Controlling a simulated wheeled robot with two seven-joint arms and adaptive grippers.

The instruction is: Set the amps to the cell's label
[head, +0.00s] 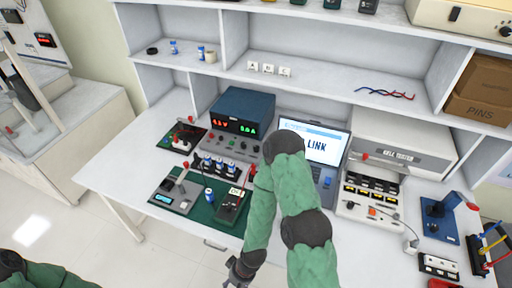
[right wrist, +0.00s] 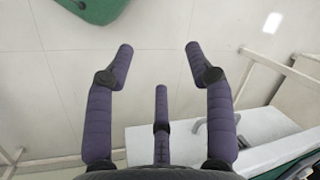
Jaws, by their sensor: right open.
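The power supply (head: 240,116) is a blue-topped box on the bench, with a red readout (head: 220,123) and a green readout (head: 246,130) above a front with knobs. The digits are too small to read surely. A blue cell (head: 209,195) stands on the green mat in front of it; its label cannot be read. My right gripper (head: 238,272) hangs low at the bench's front edge, away from the supply. In the right wrist view it is open and empty (right wrist: 159,52), over the floor. My left gripper is out of view; only part of my left arm shows at bottom left.
A laptop (head: 324,143) is partly hidden by my right arm. A tester (head: 400,140) stands to its right. The shelf holds more cells (head: 174,47).

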